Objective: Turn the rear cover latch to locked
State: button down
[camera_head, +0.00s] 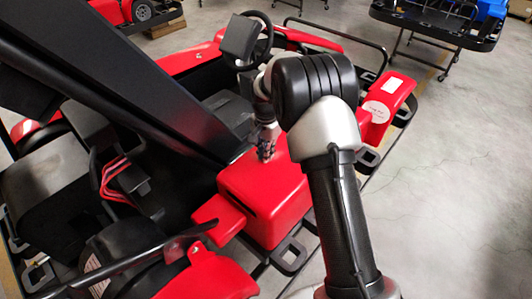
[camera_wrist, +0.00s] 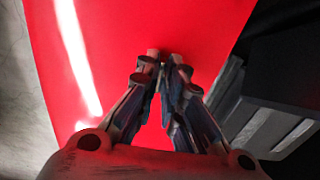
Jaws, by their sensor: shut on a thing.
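The red rear cover (camera_head: 265,205) of the kart is a box-shaped shell beside the seat, and its red surface fills most of the wrist view (camera_wrist: 200,25). My gripper (camera_head: 267,152) points down at the top of this cover near its back edge. In the wrist view my gripper's fingers (camera_wrist: 165,68) are close together, shut on the latch at the cover's surface. The fingers hide the latch almost wholly, so I cannot tell which way it is turned.
The kart's steering wheel (camera_head: 252,40) stands beyond the arm. A red side panel (camera_head: 385,98) lies to the right, and exposed engine parts (camera_head: 125,180) lie left of the cover. Open grey floor (camera_head: 465,190) is at the right. Another kart stand (camera_head: 435,25) is at the back.

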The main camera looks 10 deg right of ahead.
jog(key=shift+w+m, duration=0.1)
jog(key=shift+m, duration=0.2)
jog(key=c, duration=1.7)
grip_release()
jog(key=shift+r, duration=0.1)
notch_tip(320, 180, up, 12)
jog(key=shift+f, duration=0.1)
